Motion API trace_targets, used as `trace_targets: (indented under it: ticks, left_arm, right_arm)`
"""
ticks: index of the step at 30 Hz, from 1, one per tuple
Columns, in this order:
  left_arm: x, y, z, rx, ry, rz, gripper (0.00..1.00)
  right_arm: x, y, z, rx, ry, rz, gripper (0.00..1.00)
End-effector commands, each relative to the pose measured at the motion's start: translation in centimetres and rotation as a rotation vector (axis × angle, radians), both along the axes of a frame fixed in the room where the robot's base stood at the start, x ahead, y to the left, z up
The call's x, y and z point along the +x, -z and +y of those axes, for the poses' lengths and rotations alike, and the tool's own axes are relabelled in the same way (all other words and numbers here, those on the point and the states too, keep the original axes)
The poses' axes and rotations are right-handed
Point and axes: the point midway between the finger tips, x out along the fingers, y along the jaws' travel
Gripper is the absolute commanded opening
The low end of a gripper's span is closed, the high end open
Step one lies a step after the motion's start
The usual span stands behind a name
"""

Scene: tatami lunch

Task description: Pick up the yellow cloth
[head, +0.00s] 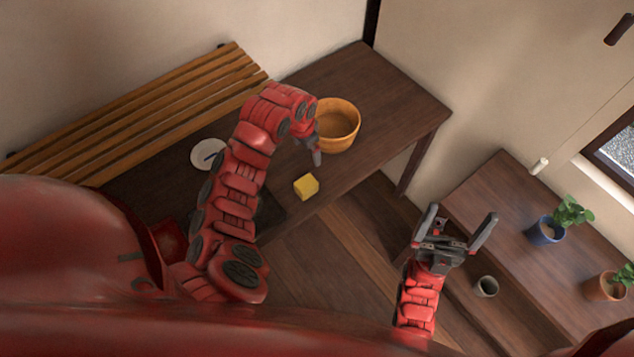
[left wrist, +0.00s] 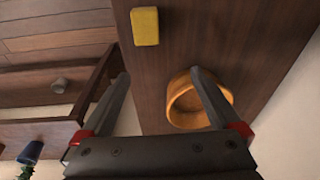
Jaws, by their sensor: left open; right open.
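The yellow cloth (head: 306,186) is a small block-like folded piece lying on the dark wooden table (head: 390,98), near its front edge. It also shows at the top of the left wrist view (left wrist: 145,26). My left gripper (head: 316,157) is above the table, between the cloth and an orange bowl (head: 338,126). In the left wrist view its fingers (left wrist: 160,85) are spread apart with nothing between them, and the cloth lies beyond the tips. My right gripper (head: 460,228) is open and empty, away from the table, beside the low cabinet.
A white plate (head: 208,154) lies on the table behind my left arm. A slatted bench (head: 150,103) stands along the wall. The low cabinet (head: 500,195) at right holds a blue plant pot (head: 545,230) and an orange one (head: 606,286).

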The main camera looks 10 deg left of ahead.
Motion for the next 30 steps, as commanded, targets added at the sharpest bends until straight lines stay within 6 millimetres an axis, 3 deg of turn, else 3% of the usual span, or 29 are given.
trace_targets:
  ticks: [1,4,8,23,30]
  left_arm:
    - [-1.0,-1.1,0.1,0.015,0.012,0.052,0.97]
    - [-2.6,-2.0,0.3,0.033,0.03,0.126,0.97]
    - [-3.4,-1.4,0.5,0.042,0.038,0.162,0.97]
    - [-3.3,8.6,0.5,0.039,0.035,0.156,0.97]
    - [-3.4,10.1,0.6,0.042,0.035,0.159,0.97]
  right_arm:
    - [0.0,-0.5,0.0,0.0,0.0,0.0,1.0]
    - [0.0,-0.7,0.0,0.0,0.0,0.0,1.0]
    - [0.0,-0.3,0.0,0.0,0.0,0.0,1.0]
    - [0.0,5.0,0.0,0.0,0.0,0.0,1.0]
    - [0.0,4.2,0.0,0.0,0.0,0.0,1.0]
